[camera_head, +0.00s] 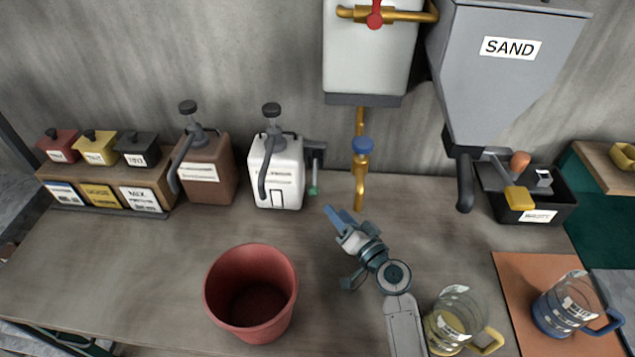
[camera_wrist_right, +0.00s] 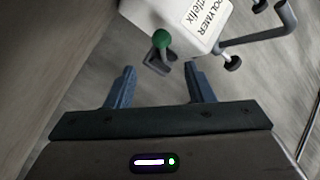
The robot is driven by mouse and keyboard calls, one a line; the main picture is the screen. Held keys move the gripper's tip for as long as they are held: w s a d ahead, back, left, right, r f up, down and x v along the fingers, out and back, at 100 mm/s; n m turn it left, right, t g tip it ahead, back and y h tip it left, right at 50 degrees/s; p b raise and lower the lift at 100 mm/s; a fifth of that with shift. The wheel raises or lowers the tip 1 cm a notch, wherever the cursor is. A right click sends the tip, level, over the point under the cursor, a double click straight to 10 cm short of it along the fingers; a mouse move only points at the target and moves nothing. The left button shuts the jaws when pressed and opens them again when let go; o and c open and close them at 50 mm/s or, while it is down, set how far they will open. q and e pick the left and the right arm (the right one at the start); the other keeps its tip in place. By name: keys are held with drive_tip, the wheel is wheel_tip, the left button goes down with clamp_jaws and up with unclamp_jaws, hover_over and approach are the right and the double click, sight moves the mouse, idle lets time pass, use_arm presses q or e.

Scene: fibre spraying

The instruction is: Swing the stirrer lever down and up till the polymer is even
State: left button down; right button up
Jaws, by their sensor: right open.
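The white polymer canister (camera_head: 285,172) stands upright at the back of the table, with a dark pump and spout on top. Its label reads POLYMER in the right wrist view (camera_wrist_right: 178,14). The stirrer lever with a green knob (camera_head: 313,190) hangs down at the canister's right side; the green knob (camera_wrist_right: 162,39) also shows in the right wrist view. My right gripper (camera_head: 338,214) is open and empty, just in front and right of the knob. In the right wrist view its fingers (camera_wrist_right: 159,70) are spread, with the knob beyond the tips, apart from them. The polymer inside is hidden. My left gripper is not in view.
A brown pump canister (camera_head: 210,172) stands left of the white one. A brass tap (camera_head: 360,175) hangs right of the lever. A red bucket (camera_head: 222,285) stands in front. A glass jug (camera_head: 455,322) is beside my right arm. The table between bucket and canister is clear.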

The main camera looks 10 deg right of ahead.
sight(318, 191)
drive_tip(key=p+x, duration=0.3)
drive_tip(key=x, duration=0.6)
drive_tip(key=shift+w+a+r, duration=0.1)
drive_tip(key=shift+w+a, duration=0.05)
drive_tip(key=shift+a, duration=0.05)
clamp_jaws()
